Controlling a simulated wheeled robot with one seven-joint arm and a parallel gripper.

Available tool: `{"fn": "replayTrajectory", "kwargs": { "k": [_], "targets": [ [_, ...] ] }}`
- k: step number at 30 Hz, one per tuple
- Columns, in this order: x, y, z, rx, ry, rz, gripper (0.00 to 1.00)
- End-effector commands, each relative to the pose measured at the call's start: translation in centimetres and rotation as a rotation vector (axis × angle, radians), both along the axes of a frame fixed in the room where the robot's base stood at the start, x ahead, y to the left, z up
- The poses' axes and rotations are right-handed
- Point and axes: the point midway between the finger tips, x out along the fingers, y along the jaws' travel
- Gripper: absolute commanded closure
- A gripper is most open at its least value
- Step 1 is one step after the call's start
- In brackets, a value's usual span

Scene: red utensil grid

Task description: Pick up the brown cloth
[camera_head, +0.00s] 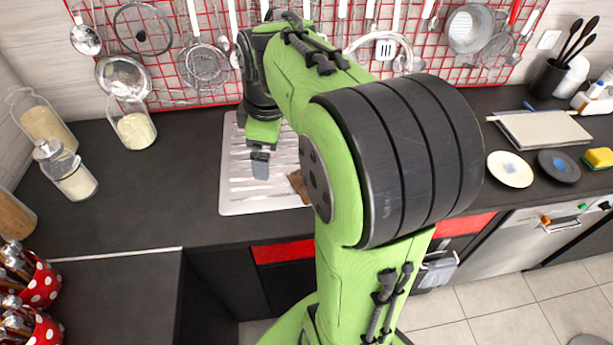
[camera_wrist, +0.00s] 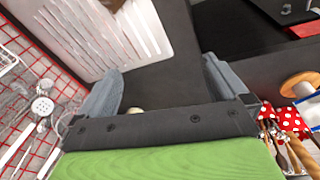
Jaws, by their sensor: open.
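The brown cloth (camera_head: 298,186) lies on the white ribbed draining tray (camera_head: 232,205) in the head view. My own arm hides part of it. In the wrist view only a small brown piece of the cloth (camera_wrist: 112,4) shows at the top edge, on the tray (camera_wrist: 158,42). My gripper (camera_head: 260,168) is above the tray, to the left of the cloth and apart from it. In the wrist view, my gripper (camera_wrist: 162,85) has its two grey fingers wide apart with nothing held between them.
Glass jars (camera_head: 70,172) stand on the dark counter (camera_head: 150,195) at left. A red grid (camera_head: 225,20) with hanging utensils lines the back wall. Red polka-dot pots (camera_head: 40,285) stand at lower left. Plates (camera_head: 510,170) and a board (camera_head: 545,130) are at right.

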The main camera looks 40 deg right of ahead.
Motion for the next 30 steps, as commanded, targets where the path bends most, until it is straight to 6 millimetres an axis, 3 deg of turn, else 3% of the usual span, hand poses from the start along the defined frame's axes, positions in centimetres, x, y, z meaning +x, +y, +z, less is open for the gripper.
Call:
{"fn": "replayTrajectory", "kwargs": {
  "k": [1,3,6,10,14,24,30],
  "targets": [
    [1.6,-2.8,-0.8,0.002,0.044,0.075,0.0],
    [3.3,-6.6,-2.6,0.009,0.09,0.219,0.0],
    [4.6,-11.8,-5.8,0.034,0.131,0.408,0.0],
    [4.8,-16.1,-9.0,0.063,0.144,0.577,0.0],
    [4.7,-17.2,-10.6,0.074,0.145,0.64,0.0],
    [4.8,-16.2,-18.6,0.075,0.146,0.642,0.0],
    [4.9,-15.9,-21.1,0.073,0.146,0.639,0.0]
  ]
}}
